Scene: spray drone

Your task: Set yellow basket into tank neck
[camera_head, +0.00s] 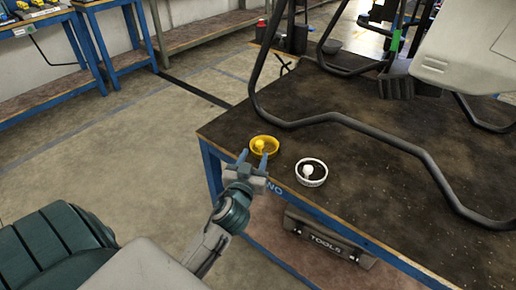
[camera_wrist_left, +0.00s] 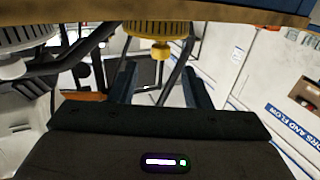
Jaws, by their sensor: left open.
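The yellow basket (camera_head: 254,140) is a shallow round ring with a knob inside, lying on the dark worktable near its left corner. In the left wrist view the yellow basket (camera_wrist_left: 157,29) is at the top middle, ahead of the fingers. My left gripper (camera_head: 253,157) is open and empty, at the table edge just in front of the basket; one fingertip overlaps the basket's near side in the picture. I cannot tell if they touch. A large pale body (camera_head: 465,50), possibly the tank, is at upper right; no neck opening shows. My right gripper is out of view.
A similar white basket (camera_head: 311,182) sits right of the yellow one. A black tubular frame (camera_head: 370,141) runs across the worktable (camera_head: 350,195) behind both baskets. A toolbox marked TOOLS (camera_head: 325,240) is below the table edge. The floor at left is open.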

